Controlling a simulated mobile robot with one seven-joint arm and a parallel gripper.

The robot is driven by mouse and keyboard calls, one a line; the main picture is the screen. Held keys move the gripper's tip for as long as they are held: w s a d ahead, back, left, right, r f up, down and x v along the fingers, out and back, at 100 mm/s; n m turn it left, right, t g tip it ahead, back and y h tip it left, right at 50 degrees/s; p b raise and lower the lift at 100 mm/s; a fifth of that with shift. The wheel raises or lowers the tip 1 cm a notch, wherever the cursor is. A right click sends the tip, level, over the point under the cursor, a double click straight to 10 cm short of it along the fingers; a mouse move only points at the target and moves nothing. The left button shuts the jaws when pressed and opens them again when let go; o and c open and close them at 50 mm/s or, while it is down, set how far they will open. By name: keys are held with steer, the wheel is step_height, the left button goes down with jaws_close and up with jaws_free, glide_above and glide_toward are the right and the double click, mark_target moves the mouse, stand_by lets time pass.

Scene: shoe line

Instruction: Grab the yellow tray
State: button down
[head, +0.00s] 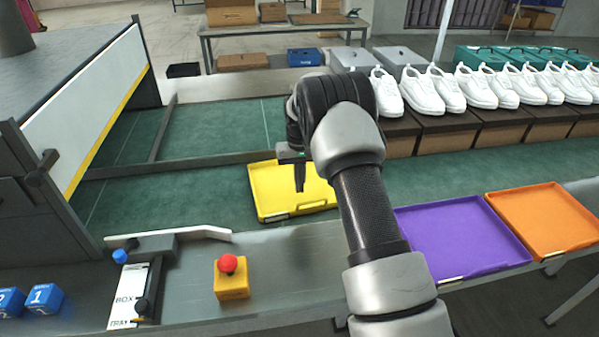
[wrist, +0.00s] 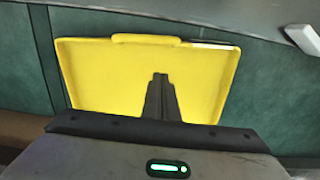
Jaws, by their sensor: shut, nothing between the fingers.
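The yellow tray (head: 272,195) lies flat on the green conveyor surface in the head view, partly hidden behind my arm. It fills the middle of the wrist view (wrist: 110,80), with its raised handle lip along the far edge. My gripper (head: 299,187) points down over the tray in the head view. Its fingers are together and empty, and they show as a dark narrow shape (wrist: 160,85) against the tray floor in the wrist view. I cannot tell whether the fingertips touch the tray.
A purple tray (head: 455,235) and an orange tray (head: 550,215) lie to the right. White shoes (head: 475,88) stand on brown boxes behind. A red button on a yellow base (head: 232,280) and a lever panel (head: 130,295) are at the front left. Green belt lies clear left of the yellow tray.

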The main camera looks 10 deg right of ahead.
steer(key=shift+s+f, duration=0.35)
steer(key=shift+f, duration=0.1)
steer(key=shift+s+r, duration=0.1)
steer(key=shift+s, duration=1.6)
